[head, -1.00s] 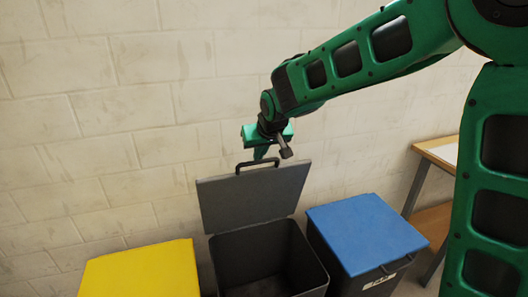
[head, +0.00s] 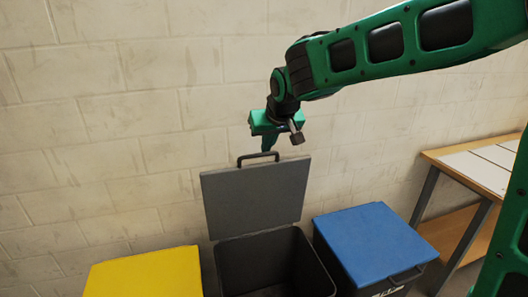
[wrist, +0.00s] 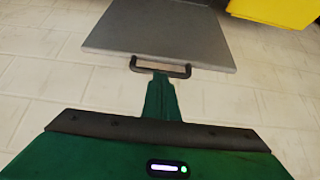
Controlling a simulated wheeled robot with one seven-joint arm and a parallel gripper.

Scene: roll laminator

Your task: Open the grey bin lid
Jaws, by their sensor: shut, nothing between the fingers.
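The grey bin lid (head: 255,195) stands raised, close to upright, at the back of the open grey bin (head: 275,262). Its dark interior shows in the head view. The lid's black handle (head: 258,156) is at its top edge. My gripper (head: 268,148) is shut and empty, just above the handle and slightly right of its middle in the head view. In the wrist view, my gripper (wrist: 161,78) points at the handle (wrist: 160,66), with the lid (wrist: 160,32) beyond; whether they touch is unclear.
A yellow-lidded bin (head: 145,272) stands left of the grey bin, and a blue-lidded bin (head: 372,240) stands right, both closed. A wooden table (head: 470,168) is at the far right. The brick wall (head: 110,130) is close behind the bins.

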